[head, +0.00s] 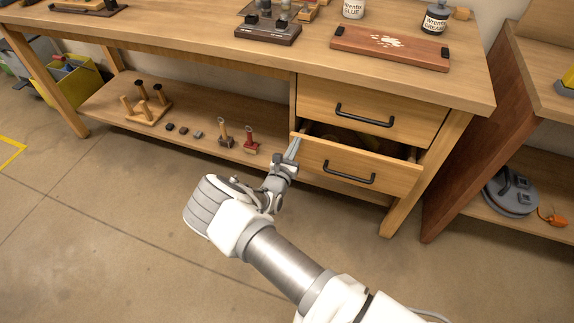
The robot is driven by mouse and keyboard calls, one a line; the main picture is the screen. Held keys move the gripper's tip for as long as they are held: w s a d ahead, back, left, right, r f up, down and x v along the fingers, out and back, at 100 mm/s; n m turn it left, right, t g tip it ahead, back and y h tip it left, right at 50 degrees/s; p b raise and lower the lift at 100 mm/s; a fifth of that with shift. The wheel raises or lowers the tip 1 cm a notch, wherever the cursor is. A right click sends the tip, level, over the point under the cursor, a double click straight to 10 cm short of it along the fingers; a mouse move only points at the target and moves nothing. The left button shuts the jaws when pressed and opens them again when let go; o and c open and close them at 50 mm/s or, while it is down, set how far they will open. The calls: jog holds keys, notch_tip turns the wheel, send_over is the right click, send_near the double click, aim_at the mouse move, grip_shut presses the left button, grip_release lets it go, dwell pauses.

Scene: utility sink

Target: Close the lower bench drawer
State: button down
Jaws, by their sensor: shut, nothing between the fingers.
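The lower bench drawer (358,164) is pulled part way out of the wooden bench, and its dark interior shows behind the front panel. It has a black bar handle (345,173). The upper drawer (371,110) above it is shut. My gripper (293,147) is shut and empty. Its fingertips are at the left end of the lower drawer's front, near the panel's top left corner. I cannot tell whether they touch it. The drawer's contents are mostly hidden in shadow.
The bench top (200,37) holds a cutting board (390,46), a bottle (436,17) and a jar. The lower shelf (187,135) carries a peg stand (146,104) and small tools. A bench leg (425,178) stands right of the drawers. The floor in front is clear.

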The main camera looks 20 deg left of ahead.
aim_at(300, 134)
jog(key=w, duration=0.2)
jog(key=w+b, duration=0.1)
jog(key=w, duration=0.1)
jog(key=w+b, duration=0.1)
jog(key=w, duration=0.1)
jog(key=shift+w+d, duration=0.2)
jog(key=shift+d, duration=0.1)
jog(key=shift+w+r, duration=0.2)
jog(key=shift+w, duration=0.1)
jog(key=shift+w+r, duration=0.1)
